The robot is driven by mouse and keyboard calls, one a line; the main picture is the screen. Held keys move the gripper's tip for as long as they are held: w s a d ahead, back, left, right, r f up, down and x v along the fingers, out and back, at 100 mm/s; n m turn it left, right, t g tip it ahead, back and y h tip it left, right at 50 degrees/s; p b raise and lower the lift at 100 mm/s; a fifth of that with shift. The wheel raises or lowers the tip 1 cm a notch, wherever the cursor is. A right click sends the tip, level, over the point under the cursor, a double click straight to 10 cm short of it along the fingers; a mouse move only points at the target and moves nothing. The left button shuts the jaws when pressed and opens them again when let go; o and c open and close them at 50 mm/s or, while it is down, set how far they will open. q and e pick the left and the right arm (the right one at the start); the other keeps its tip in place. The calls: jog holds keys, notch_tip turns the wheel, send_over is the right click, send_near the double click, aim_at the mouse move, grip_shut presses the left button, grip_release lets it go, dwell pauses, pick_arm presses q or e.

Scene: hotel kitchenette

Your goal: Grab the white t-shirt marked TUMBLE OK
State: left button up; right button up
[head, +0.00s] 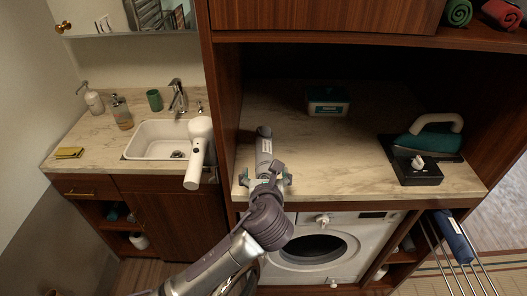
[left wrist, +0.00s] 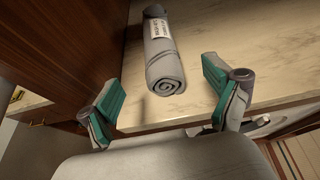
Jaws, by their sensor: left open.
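A rolled-up pale grey-white garment (head: 264,148) with a white label lies on the marble counter above the washing machine. In the left wrist view, the roll (left wrist: 165,70) points away from me, its spiral end toward me. Its label (left wrist: 159,28) is too small to read surely. My left gripper (head: 265,181) is at the counter's front edge, just in front of the roll. In the left wrist view, its green-padded fingers (left wrist: 165,95) are spread wide, with the roll's near end ahead between them and nothing held. My right gripper is not in view.
A wooden side panel (head: 224,95) stands left of the roll. A dark teal box (head: 327,101) sits behind it, and an iron (head: 428,140) stands to the right. The washing machine (head: 318,255) is below.

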aim_at(265, 168)
pick_arm(q)
jog(key=x, duration=0.3)
jog(key=shift+w+f, duration=0.15)
jog(key=shift+s+f+p+x, duration=0.1)
jog(key=shift+f+p+x, duration=0.1)
jog(key=shift+x, duration=0.7)
jog(key=shift+s+f+p+x, duration=0.1)
jog(key=shift+f+p+x, duration=0.05)
jog(key=shift+x, duration=0.75)
jog(key=shift+f+p+x, duration=0.2)
jog(key=shift+x, duration=0.65)
jog(key=shift+a, duration=0.1)
jog(key=c, duration=1.4)
